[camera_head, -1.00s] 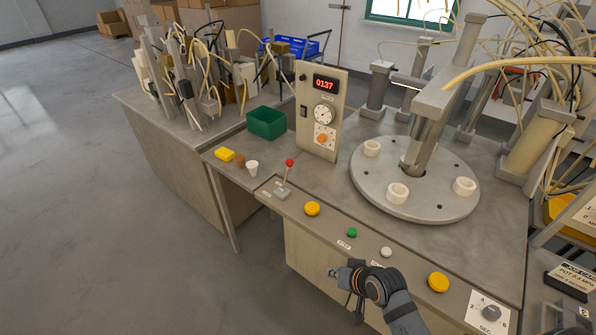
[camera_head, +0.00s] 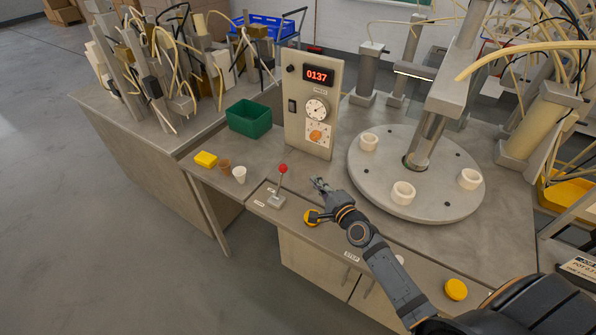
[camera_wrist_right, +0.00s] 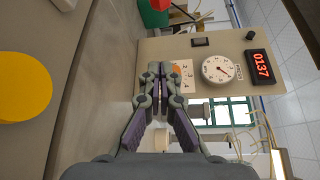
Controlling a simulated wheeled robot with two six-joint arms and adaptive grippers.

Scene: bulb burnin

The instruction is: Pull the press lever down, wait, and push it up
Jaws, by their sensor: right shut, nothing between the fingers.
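The press lever (camera_head: 279,184) is a thin grey stick with a red ball knob on a small grey base at the bench's front edge. It stands nearly upright, leaning slightly right in the head view. A red knob (camera_wrist_right: 160,4) shows at that view's top edge. My left gripper is out of view.
The control panel (camera_head: 297,123) with a red 0137 display stands behind the gripper. A round turntable (camera_head: 380,185) with white cups is to the right. A green bin (camera_head: 249,119), yellow block (camera_head: 206,159) and small cups (camera_head: 239,175) lie left of the lever.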

